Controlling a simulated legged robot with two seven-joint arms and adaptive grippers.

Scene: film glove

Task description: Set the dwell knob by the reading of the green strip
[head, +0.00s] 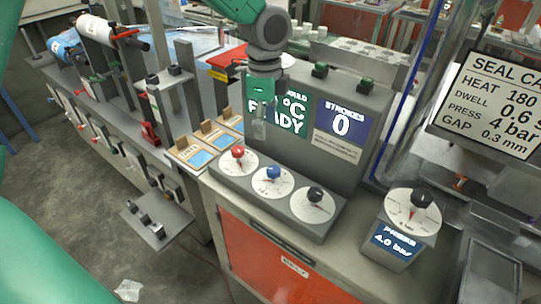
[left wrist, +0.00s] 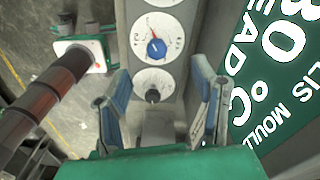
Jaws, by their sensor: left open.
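The grey console (head: 283,215) has three white dials with a red knob (head: 238,152), a blue knob (head: 273,172) and a black knob (head: 316,194). Their labels are too small to read, so I cannot tell which is dwell. My left gripper (head: 262,130) is open and empty above the dials. In the left wrist view, a blue knob (left wrist: 156,47) and a dark knob (left wrist: 153,95) show between and beyond its fingers.
A blue strip (head: 342,125) reads "STROKES 0". A seal card (head: 497,103) gives heat 180, dwell 0.6 s, press 4 bar, gap 0.3 mm. A separate press dial (head: 410,208) stands at the right, its display reading 4.0 bar. Sample trays (head: 197,155) lie left of the console.

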